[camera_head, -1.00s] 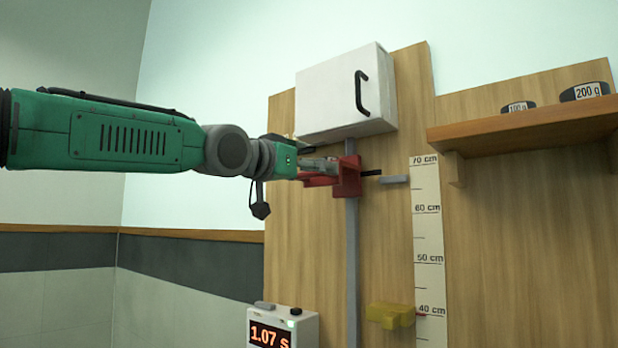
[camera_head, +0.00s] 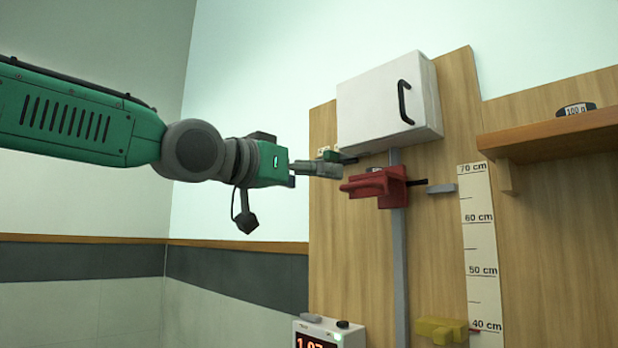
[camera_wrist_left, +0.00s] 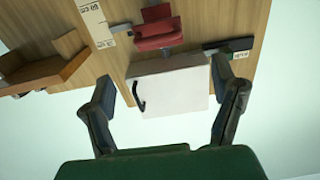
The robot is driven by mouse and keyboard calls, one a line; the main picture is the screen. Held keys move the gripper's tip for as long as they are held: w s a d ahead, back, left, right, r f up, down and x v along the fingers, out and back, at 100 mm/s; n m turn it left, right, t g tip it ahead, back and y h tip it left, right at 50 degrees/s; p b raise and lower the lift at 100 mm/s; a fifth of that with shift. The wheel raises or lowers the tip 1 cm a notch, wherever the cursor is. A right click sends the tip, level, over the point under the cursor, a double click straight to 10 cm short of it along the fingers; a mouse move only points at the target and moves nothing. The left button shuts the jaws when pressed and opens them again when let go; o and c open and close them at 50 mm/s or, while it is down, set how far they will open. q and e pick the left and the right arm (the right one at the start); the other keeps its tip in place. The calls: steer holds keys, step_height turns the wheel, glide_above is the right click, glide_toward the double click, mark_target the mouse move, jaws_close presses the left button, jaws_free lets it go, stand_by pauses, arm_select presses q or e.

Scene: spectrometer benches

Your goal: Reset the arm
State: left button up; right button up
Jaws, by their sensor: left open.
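My left gripper (camera_head: 340,164) comes in from the left, open and empty, just left of and slightly above the red carriage (camera_head: 390,192). A gap shows between them. The carriage sits high on the grey vertical rail (camera_head: 397,255), below the white box. In the left wrist view, the open fingers (camera_wrist_left: 163,72) spread on both sides of the white box (camera_wrist_left: 170,82), with the red carriage (camera_wrist_left: 158,30) beyond. My right gripper is not in view.
The white box (camera_head: 385,105) with a black handle hangs above the rail. The ruler (camera_head: 480,245), a yellow block (camera_head: 437,330) and a shelf (camera_head: 560,133) with a 100 g weight (camera_head: 575,110) are to the right. A timer (camera_head: 328,333) stands below, partly cut off.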

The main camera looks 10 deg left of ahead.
arm_select(q)
steer(key=shift+s+d, duration=0.1)
steer(key=shift+d, duration=0.05)
stand_by(0.3)
steer(key=shift+f, duration=0.1)
